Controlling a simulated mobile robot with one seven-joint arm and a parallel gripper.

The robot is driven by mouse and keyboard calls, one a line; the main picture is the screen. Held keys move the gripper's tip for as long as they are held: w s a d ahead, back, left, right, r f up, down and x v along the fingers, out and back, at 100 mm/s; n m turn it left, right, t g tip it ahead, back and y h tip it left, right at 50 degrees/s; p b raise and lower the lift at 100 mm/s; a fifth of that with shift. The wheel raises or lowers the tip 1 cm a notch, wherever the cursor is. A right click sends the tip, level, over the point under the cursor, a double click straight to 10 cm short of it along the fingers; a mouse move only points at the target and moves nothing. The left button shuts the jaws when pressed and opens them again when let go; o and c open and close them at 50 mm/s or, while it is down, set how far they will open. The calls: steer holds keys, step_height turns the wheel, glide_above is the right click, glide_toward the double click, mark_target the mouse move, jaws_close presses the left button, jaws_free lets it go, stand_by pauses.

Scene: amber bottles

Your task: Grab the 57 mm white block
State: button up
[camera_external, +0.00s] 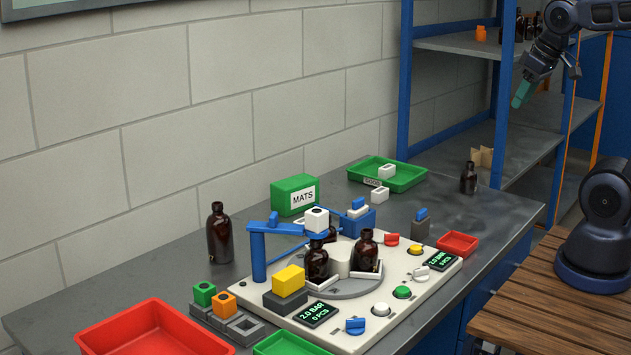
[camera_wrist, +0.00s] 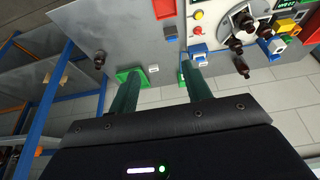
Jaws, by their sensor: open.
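Several white blocks are in view, and I cannot tell by size which is the 57 mm one. In the external view one white block (camera_external: 387,171) sits in the green tray (camera_external: 412,178) at the back. Another white block (camera_external: 380,195) stands on the table just in front of that tray. A white block with a dark hole (camera_external: 317,220) sits on top of the blue arm of the machine. My gripper (camera_external: 521,93) is high at the upper right, far from all of them, open and empty. In the wrist view its green fingers (camera_wrist: 162,78) are spread, with a small white block (camera_wrist: 152,69) between them in the picture, well beyond.
The white machine panel (camera_external: 345,336) carries brown bottles and knobs. A green MATS box (camera_external: 294,196) stands behind it. Brown bottles (camera_external: 219,234) (camera_external: 468,178) stand left and right. Red trays (camera_external: 150,325) (camera_external: 457,243) lie at front left and right. Blue shelving (camera_external: 406,75) stands near my arm.

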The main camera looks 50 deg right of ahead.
steer(key=shift+o, duration=0.4)
steer(key=n+g+h, duration=0.5)
steer(key=n, duration=1.3)
glide_above(380, 190)
steer(key=a, duration=0.3)
step_height(380, 190, down, 29)
steer(key=shift+a+f+x, duration=0.1)
steer(key=shift+a+x, duration=0.1)
steer(key=shift+x, duration=1.55)
steer(key=shift+a+f+x, duration=0.1)
steer(key=shift+a+x, duration=0.05)
steer(key=shift+x, duration=1.6)
steer(key=shift+a+f+x, duration=0.1)
steer(key=shift+a+x, duration=0.1)
steer(key=shift+x, duration=1.55)
steer(key=shift+w+r, duration=0.1)
steer(key=shift+w, duration=0.15)
steer(key=c, duration=1.1)
